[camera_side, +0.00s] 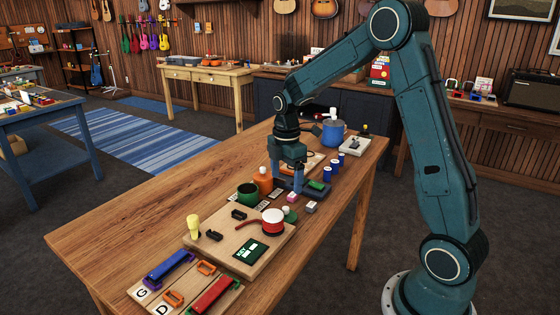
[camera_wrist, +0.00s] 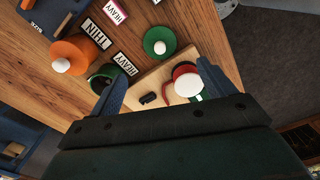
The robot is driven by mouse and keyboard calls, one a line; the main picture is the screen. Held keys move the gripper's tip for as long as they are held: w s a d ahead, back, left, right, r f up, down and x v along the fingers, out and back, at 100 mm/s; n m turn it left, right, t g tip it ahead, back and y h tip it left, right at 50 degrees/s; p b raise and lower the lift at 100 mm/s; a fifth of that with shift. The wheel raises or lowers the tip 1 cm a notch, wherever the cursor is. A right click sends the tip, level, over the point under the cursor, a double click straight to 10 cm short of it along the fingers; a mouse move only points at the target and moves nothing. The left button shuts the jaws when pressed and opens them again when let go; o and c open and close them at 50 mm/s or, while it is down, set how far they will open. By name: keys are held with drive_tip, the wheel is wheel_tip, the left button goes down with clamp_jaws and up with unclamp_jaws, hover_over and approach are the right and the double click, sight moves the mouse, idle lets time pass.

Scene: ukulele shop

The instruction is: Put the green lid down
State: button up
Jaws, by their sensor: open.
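The green lid (camera_side: 290,214), round with a white knob, rests knob up on the wooden table. It also shows in the wrist view (camera_wrist: 152,47), just beyond my fingertips. My gripper (camera_side: 287,193) points down with its jaws apart; in the wrist view (camera_wrist: 162,70) nothing is between the fingers, and the lid is clear of both. The green pot (camera_side: 247,194) stands uncovered to the left of the lid, its dark inside showing; my left finger partly hides it in the wrist view (camera_wrist: 98,76).
An orange pot (camera_side: 262,182) with a white knob stands behind the green pot. A board (camera_side: 215,247) holds a red-and-white round item (camera_side: 272,222) and small black parts. Blue cylinders (camera_side: 327,175) and a blue pot (camera_side: 333,134) stand farther back. The table's left part is clear.

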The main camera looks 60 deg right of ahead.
drive_tip(key=shift+r, duration=0.65)
drive_tip(key=s+a+r+m+t, duration=0.3)
drive_tip(key=s+a+r+m, duration=0.3)
drive_tip(key=s+a+r, duration=0.4)
drive_tip(key=s+a+r+m+t, duration=0.1)
drive_tip(key=s+a+m, duration=0.1)
drive_tip(key=s, duration=0.4)
drive_tip(key=s+a+r+m+t, duration=0.1)
drive_tip(key=s+a+m, duration=0.1)
drive_tip(key=s+m, duration=0.3)
drive_tip(key=shift+s+r+m+t, duration=0.3)
drive_tip(key=shift+s, duration=0.55)
